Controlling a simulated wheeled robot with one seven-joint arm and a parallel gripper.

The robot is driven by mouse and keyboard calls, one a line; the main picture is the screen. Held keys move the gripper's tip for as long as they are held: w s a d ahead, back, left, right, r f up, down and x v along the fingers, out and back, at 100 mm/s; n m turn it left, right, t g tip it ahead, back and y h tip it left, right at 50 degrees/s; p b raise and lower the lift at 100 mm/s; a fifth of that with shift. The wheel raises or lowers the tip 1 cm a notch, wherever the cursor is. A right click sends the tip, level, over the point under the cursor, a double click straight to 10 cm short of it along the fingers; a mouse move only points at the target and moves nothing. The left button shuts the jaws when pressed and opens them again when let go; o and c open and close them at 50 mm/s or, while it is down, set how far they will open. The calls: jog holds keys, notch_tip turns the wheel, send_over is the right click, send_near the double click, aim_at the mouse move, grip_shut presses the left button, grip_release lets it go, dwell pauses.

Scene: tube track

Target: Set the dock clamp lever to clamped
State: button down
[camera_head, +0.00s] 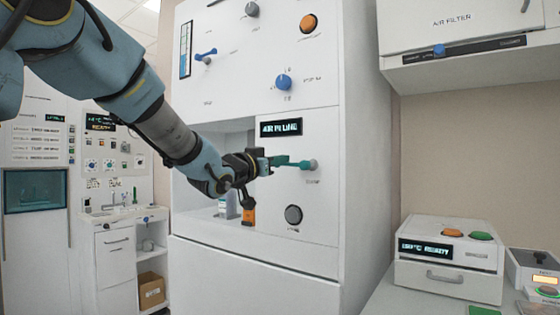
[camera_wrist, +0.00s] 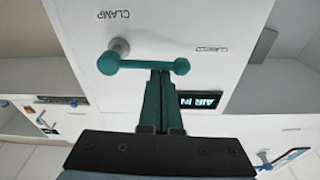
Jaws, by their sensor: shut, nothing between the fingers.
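The dock clamp lever (camera_head: 299,164) is a teal bar on a grey round pivot on the white cabinet front, pointing left and about level in the head view. In the wrist view the lever (camera_wrist: 145,65) runs from its pivot, under the word CLAMP, to a ball end beside a small label that seems to read CLAMPED. My gripper (camera_head: 277,161) has teal fingers and is at the lever's ball end. In the wrist view my gripper (camera_wrist: 160,78) is shut and empty, its tips close to the bar; I cannot tell whether they touch.
A lit display (camera_head: 281,128) sits above the lever and a dark round knob (camera_head: 293,214) below it. A blue knob (camera_head: 284,82) is higher on the same panel. An open recess with an orange-and-black item (camera_head: 248,212) lies left. A counter with a white box (camera_head: 449,270) stands right.

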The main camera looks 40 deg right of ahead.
jog(key=r+p, duration=0.1)
jog(key=r, duration=0.1)
jog(key=d+r+p, duration=0.1)
jog(key=r+p, duration=0.1)
jog(key=shift+r, duration=0.35)
jog(key=b+v, duration=0.3)
jog(key=v, duration=0.7)
jog(key=shift+f+b, duration=0.4)
jog(key=shift+a, duration=0.15)
